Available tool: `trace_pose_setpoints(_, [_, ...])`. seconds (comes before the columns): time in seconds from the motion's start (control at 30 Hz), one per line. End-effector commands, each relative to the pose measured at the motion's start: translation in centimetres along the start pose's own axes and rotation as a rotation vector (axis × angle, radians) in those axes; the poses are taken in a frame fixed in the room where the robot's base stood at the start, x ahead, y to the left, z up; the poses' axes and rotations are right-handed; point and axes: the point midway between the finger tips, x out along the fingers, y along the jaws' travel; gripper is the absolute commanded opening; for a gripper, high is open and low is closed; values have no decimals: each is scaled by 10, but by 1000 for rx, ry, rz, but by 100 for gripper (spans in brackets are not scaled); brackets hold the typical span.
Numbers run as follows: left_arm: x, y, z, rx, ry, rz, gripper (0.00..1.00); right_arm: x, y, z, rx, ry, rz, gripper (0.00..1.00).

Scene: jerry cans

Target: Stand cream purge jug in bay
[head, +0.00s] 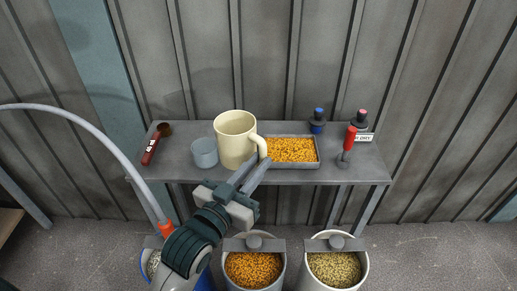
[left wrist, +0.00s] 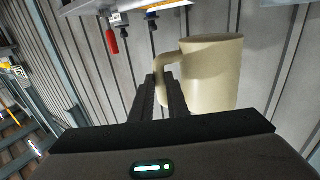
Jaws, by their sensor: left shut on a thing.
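The cream jug (head: 233,142) is upright over the grey bench, its open mouth facing up. My left gripper (head: 261,163) is shut on its handle at the jug's right front side. In the left wrist view, the fingers (left wrist: 164,82) close on the handle of the jug (left wrist: 212,75). I cannot tell whether the jug's base touches the bench. I cannot make out which spot is the bay. My right gripper is in neither view.
On the bench (head: 351,172) stand a grey-blue cup (head: 204,152), a dark red scoop (head: 151,148), a tray of orange pellets (head: 292,149), a red-handled tool (head: 349,140) and two dark-based knobs. Buckets of pellets (head: 253,269) stand in front.

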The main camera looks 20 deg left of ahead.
Motion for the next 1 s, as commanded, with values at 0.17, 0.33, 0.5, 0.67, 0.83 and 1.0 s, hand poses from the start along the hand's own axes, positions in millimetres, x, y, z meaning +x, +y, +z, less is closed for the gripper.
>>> trace_pose_setpoints(0.17, [12, 11, -12, 19, -5, 58, 0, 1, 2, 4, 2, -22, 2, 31])
trace_pose_setpoints(0.33, [15, 13, -14, 23, -10, 71, 0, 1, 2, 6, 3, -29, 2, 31])
trace_pose_setpoints(0.5, [15, 13, -14, 22, -11, 70, 0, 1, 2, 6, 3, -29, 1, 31])
trace_pose_setpoints(0.67, [15, 12, -12, 22, -10, 70, 0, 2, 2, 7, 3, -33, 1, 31])
trace_pose_setpoints(0.83, [19, 9, -7, 23, -10, 69, 0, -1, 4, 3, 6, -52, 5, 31])
trace_pose_setpoints(1.0, [25, 2, 0, 22, -9, 70, 0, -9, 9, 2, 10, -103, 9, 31])
